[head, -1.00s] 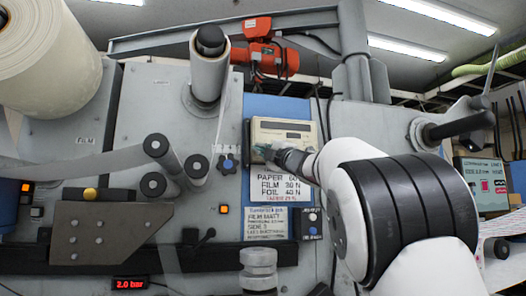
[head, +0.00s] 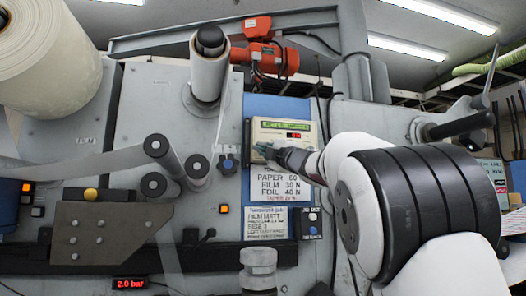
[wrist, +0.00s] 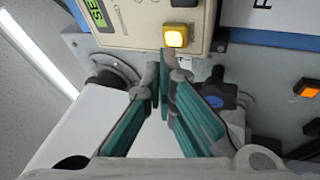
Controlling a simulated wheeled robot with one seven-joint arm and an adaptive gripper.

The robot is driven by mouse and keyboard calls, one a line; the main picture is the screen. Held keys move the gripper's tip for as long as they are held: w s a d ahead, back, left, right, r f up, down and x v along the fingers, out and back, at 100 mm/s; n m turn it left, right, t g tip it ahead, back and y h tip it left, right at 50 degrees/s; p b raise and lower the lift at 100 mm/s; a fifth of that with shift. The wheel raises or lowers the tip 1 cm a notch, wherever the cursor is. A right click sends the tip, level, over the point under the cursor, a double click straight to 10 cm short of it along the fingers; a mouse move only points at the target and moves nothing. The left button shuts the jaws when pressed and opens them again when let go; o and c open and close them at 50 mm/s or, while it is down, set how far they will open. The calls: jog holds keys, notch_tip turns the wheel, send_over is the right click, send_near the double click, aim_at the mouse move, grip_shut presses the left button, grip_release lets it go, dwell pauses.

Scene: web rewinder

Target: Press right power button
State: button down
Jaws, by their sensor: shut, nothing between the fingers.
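A beige control panel (head: 309,128) is mounted on the blue plate in the head view. Its green display is lit, with a small red readout below. The wrist view shows part of the panel (wrist: 134,33) and a square power button (wrist: 175,36) glowing yellow-orange. My gripper (head: 262,150) is at the panel's lower left in the head view. In the wrist view my gripper (wrist: 164,62) has its teal fingers together and empty, tips just below the lit button. I cannot tell whether they touch it. The button is not distinguishable in the head view.
A blue knob (head: 228,164) is left of the panel. A label sheet (head: 280,186) sits below it. A film roll on a shaft (head: 209,75), rollers (head: 157,146) and an orange hoist (head: 270,58) stand around. Another orange lit button (head: 223,209) is lower left.

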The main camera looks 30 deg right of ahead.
jog(key=shift+s, duration=0.1)
jog(key=shift+s+a, duration=0.2)
jog(key=shift+s, duration=0.75)
jog(key=shift+s+a, duration=0.2)
jog(key=shift+s, duration=0.75)
jog(key=shift+s+a, duration=0.2)
jog(key=shift+s, duration=0.75)
